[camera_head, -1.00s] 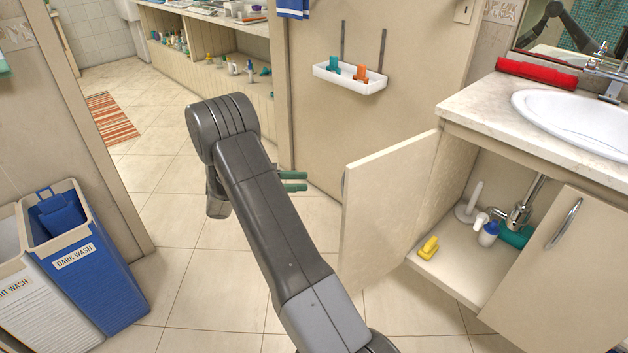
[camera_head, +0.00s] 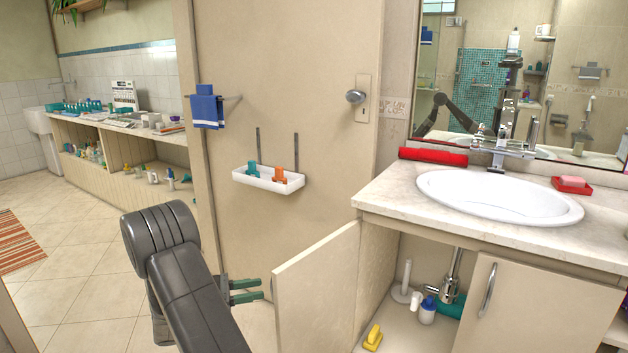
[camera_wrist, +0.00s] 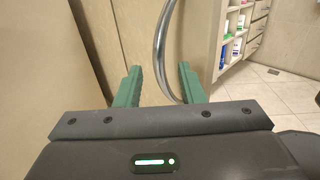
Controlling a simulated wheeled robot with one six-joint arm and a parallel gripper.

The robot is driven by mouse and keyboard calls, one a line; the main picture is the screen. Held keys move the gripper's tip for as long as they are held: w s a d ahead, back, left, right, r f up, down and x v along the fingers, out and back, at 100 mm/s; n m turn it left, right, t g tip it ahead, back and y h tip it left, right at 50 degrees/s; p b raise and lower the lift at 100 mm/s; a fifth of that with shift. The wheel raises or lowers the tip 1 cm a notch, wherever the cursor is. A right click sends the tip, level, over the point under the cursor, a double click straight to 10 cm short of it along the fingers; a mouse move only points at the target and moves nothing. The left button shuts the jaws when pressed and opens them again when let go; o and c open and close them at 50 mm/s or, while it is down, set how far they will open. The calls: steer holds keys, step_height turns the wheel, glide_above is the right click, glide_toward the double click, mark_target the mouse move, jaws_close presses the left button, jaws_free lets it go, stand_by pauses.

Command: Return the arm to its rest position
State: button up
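My gripper (camera_head: 246,291) is at the end of my dark grey arm (camera_head: 190,285), low in the head view, left of the open cabinet door (camera_head: 318,287). Its two green fingers are apart in the wrist view (camera_wrist: 159,72), and nothing is clamped between them. A curved metal handle (camera_wrist: 161,40) shows close in front of the fingers. I cannot tell whether it touches them. The outer face of the open door is hidden in the head view.
The sink counter (camera_head: 400,196) stands right, with a red rolled towel (camera_head: 433,156). The open cabinet holds a yellow item (camera_head: 373,338) and bottles. Tiled floor (camera_head: 85,290) is clear at left.

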steer(key=x, duration=0.5)
steer(key=shift+w+d, duration=0.1)
steer(key=shift+d, duration=0.3)
